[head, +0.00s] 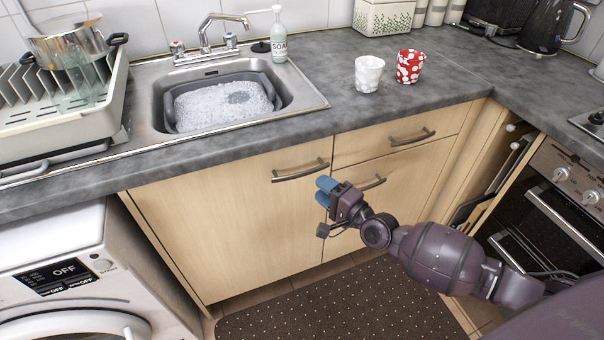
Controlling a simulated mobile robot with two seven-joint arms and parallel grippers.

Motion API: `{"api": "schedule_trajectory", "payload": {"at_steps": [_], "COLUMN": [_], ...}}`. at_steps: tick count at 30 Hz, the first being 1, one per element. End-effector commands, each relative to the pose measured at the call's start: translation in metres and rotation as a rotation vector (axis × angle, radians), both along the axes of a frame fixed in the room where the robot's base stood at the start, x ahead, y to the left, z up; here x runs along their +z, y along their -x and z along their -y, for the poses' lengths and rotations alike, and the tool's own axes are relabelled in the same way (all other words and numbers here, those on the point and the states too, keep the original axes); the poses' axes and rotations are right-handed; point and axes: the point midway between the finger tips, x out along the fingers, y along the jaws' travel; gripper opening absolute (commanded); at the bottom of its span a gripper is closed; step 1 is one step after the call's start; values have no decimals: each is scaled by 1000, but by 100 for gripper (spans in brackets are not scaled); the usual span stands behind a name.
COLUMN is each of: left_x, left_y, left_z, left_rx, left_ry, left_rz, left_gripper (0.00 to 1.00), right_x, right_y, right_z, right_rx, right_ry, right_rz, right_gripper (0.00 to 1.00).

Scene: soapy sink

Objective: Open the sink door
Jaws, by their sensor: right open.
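The sink door (225,235) is a light wood cabinet front below the sink (300,98). It looks closed, flush with the cabinet. Its curved metal handle (300,171) sits near its top right corner. My right gripper (324,192), with blue fingertips, is open and empty. It appears just below and to the right of this handle, in front of the seam between the sink door and the neighbouring cupboard door (400,185). I cannot tell its exact distance from the door. My left gripper is not in view.
A drawer (395,140) and the cupboard door, each with its own handle, lie right of the sink door. A washing machine (55,270) stands at left, an oven (560,200) at right. A dark dotted mat (330,310) covers the floor. Two cups (368,73) stand on the counter.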

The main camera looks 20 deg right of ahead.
Motion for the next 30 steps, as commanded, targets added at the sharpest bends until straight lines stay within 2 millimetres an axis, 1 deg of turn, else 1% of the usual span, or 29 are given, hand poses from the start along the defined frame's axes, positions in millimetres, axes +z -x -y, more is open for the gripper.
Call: {"api": "schedule_trajectory", "payload": {"at_steps": [1, 6, 12, 18, 27, 28, 30], "left_x": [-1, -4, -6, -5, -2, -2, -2], "left_y": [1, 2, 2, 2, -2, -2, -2], "left_z": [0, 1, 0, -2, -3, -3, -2], "left_rx": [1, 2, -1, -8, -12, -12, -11], "left_ry": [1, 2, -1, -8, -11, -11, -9], "left_rz": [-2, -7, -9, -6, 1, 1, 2], "left_gripper": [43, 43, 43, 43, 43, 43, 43], "right_x": [0, -1, -1, -1, -1, 0, 0], "right_y": [-9, -36, -60, -70, -72, -72, -72], "right_z": [-4, -15, -25, -29, -30, -30, -30], "right_rx": [1, 0, 1, 1, 1, 1, 1], "right_ry": [-1, 0, 3, 3, 3, 3, 3], "right_rz": [1, 0, -1, -2, -1, -1, -1], "right_gripper": [43, 43, 43, 43, 43, 40, 29]}}
